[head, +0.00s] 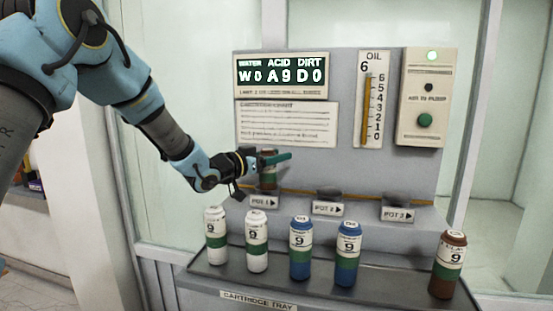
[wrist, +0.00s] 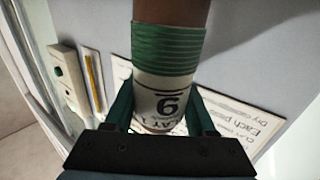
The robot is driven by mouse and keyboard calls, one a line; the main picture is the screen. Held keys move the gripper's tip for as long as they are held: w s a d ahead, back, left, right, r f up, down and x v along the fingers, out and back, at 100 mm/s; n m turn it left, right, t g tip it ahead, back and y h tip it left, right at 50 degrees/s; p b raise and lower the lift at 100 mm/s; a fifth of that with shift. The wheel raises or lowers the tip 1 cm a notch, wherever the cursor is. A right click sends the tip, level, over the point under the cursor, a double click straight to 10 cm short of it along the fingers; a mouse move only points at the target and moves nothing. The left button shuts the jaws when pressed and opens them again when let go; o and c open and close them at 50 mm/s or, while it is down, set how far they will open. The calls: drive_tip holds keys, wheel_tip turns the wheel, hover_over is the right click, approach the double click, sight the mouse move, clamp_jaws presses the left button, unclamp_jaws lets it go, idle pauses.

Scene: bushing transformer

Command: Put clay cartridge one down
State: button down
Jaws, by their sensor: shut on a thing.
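Clay cartridge one, a brown cartridge with a green band and a white label, is between my gripper's fingers (head: 274,158). In the head view the cartridge (head: 268,180) is upright at the pot 1 position, above the POT 1 label (head: 262,201). I cannot tell whether its base rests in the pot or is just above it. In the wrist view the cartridge (wrist: 167,75) shows its label upside down, with a 9 and "CLAY". The teal fingers close on both sides of it. Its far end is out of the wrist view.
The cartridge tray (head: 385,285) in front holds two white cartridges, two blue cartridges and a brown cartridge (head: 448,265) at the right. Pot 2 (head: 328,193) and pot 3 (head: 396,199) look empty. The display (head: 281,74) reads W0 A9 D0. A green button (head: 425,120) is at right.

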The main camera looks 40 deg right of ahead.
drive_tip(key=shift+d+f+p, duration=0.15)
drive_tip(key=shift+f+p, duration=0.3)
drive_tip(key=shift+f, duration=0.1)
drive_tip(key=shift+w+f, duration=0.1)
drive_tip(key=shift+f, duration=0.1)
drive_tip(key=shift+f+b, duration=0.15)
drive_tip(key=shift+b, duration=0.2)
drive_tip(key=shift+c, duration=1.1)
unclamp_jaws()
